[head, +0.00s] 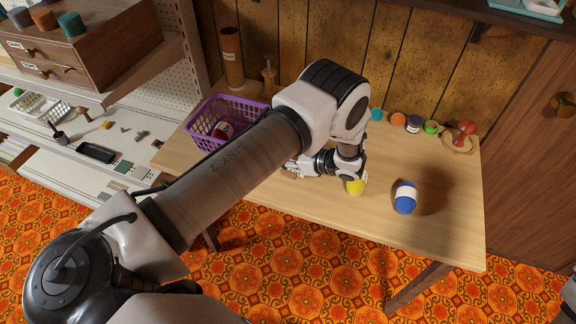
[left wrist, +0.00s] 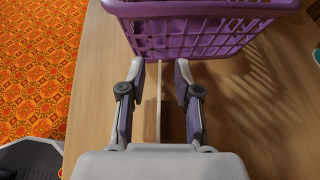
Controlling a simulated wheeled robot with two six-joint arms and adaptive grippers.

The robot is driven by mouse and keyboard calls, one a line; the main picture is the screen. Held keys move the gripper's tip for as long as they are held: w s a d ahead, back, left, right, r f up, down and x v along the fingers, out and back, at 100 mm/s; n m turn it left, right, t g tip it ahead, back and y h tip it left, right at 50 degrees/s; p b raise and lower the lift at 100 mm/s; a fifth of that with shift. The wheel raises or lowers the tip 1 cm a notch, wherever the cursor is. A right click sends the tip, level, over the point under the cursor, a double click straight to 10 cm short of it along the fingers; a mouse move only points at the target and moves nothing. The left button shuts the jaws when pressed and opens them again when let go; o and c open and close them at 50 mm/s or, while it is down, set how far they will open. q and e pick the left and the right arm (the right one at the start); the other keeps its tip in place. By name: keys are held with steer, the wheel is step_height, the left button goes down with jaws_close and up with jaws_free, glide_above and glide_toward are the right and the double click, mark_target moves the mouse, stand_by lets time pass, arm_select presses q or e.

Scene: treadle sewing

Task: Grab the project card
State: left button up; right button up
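My left gripper (left wrist: 160,76) is open over the wooden table, its two fingers spread apart. A thin upright piece, pale along its edge with a brown part beside it (left wrist: 152,112), stands between the fingers with gaps on both sides. It may be the project card seen edge-on, but I cannot read anything on it. In the head view my left arm reaches across the table and hides most of this gripper and the spot below it. My right gripper is not in view.
A purple basket (left wrist: 205,38) stands just ahead of the left fingertips; a dark red item (head: 223,129) lies in it. A yellow object (head: 356,187) and a blue-and-white one (head: 405,197) are on the table (head: 450,225). Small coloured pots line the back.

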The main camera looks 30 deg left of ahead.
arm_select(q)
steer(key=shift+d+r, duration=0.1)
steer(key=shift+d, duration=0.15)
steer(key=shift+d+r, duration=0.1)
steer(key=shift+d, duration=0.2)
jaws_close()
steer(key=shift+a, duration=0.1)
steer(key=shift+a, duration=0.1)
